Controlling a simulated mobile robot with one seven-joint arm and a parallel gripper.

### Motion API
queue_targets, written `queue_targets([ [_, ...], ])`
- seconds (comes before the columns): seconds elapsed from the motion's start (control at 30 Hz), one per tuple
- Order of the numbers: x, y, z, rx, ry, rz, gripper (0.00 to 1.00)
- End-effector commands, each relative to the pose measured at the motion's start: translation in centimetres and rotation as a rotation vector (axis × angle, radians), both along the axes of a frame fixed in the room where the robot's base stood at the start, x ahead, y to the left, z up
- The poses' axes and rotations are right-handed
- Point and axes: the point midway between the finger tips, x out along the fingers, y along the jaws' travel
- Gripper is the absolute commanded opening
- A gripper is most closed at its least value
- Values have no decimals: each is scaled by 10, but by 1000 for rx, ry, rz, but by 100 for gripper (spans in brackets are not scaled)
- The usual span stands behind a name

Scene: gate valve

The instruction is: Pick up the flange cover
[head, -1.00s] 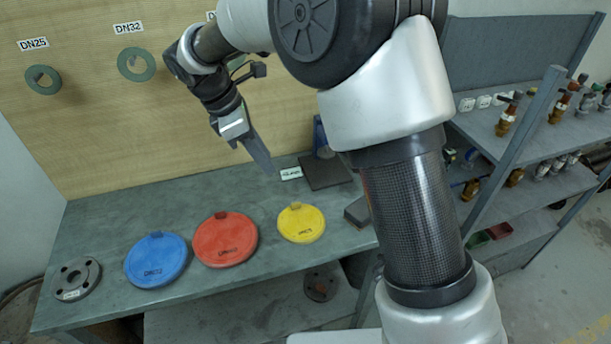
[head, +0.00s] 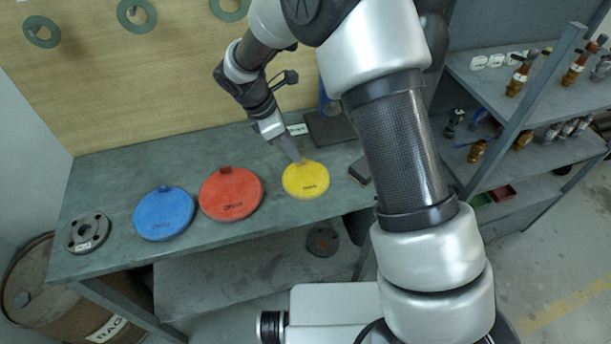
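Three round flange covers lie flat in a row on the grey bench: a blue one (head: 164,215) at left, a red one (head: 231,196) in the middle and a yellow one (head: 306,181) at right. The blue and red covers each show a small tab at the far edge. My gripper (head: 297,158) points down at the far edge of the yellow cover, where its tab is hidden. The fingers overlap in this view, so I cannot tell whether they are open, or whether they touch the cover.
A grey metal flange (head: 88,232) lies at the bench's left end. Behind the yellow cover are a dark plate (head: 330,127) and a small label. A dark block (head: 360,170) lies right of it. Shelves with valves (head: 520,75) stand at right; a barrel (head: 50,295) stands lower left.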

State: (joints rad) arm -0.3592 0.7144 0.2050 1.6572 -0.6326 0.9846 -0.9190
Motion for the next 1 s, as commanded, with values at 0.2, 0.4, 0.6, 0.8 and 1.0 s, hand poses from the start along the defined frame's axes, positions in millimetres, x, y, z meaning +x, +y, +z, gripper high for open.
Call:
queue_targets([
  [0.2,1,-14,-30,-2,3,-2,28],
  [0.4,3,-16,-37,0,1,-1,28],
  [0.6,3,-16,-36,0,1,-1,16],
  [0.8,3,-16,-36,0,1,-1,0],
  [1.0,3,-16,-36,0,1,-1,0],
])
